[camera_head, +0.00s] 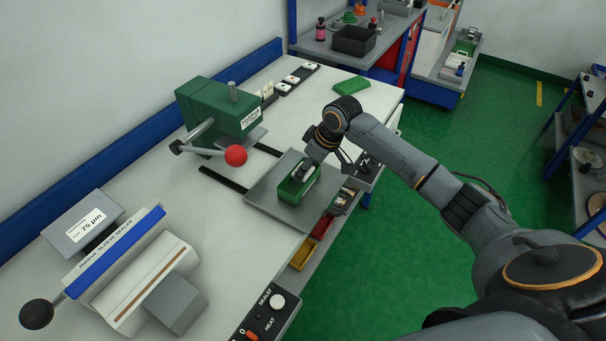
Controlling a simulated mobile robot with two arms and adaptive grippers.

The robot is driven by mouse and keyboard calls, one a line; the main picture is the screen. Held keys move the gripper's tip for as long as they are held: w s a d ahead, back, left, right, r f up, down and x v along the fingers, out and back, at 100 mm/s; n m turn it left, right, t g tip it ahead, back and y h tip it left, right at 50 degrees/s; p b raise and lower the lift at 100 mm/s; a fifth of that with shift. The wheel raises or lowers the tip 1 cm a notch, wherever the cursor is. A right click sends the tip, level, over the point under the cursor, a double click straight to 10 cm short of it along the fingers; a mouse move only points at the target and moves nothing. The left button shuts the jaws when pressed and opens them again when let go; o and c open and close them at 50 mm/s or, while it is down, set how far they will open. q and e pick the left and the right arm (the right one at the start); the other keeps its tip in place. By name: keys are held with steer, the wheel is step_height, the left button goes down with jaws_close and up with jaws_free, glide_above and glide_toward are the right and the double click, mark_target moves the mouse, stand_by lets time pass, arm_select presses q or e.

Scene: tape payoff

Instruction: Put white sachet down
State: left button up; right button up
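My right gripper (304,170) reaches in from the right and points down into a small green open box (312,190). The box stands on a grey metal tray (262,194) on the white workbench. The fingertips are at or inside the box, small and dark, so I cannot tell whether they are open or shut. I cannot clearly make out a white sachet; it may be hidden by the gripper or the box walls. My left gripper is not in view.
A green press (205,108) with a red-ball lever (236,155) stands left of the tray. A sleeve sealer (130,270) is at front left. Several small bins, one yellow (303,254), line the bench's right edge. A flat green object (351,86) lies at the back.

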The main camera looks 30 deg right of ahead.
steer(key=f, duration=0.1)
steer(key=a+f+p, duration=0.1)
steer(key=f, duration=0.1)
steer(key=shift+w+f+p, duration=0.15)
steer(key=shift+f+p, duration=0.1)
steer(key=shift+p, duration=0.05)
steer(key=shift+f, duration=0.3)
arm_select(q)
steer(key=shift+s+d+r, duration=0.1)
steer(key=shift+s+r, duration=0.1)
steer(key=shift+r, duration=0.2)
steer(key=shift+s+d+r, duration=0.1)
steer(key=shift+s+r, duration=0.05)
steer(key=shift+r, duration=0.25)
arm_select(e)
steer(key=shift+f, duration=0.15)
steer(key=shift+f, duration=0.1)
steer(key=o, duration=1.2)
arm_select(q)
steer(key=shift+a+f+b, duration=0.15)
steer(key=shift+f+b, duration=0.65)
arm_select(e)
steer(key=v, duration=1.2)
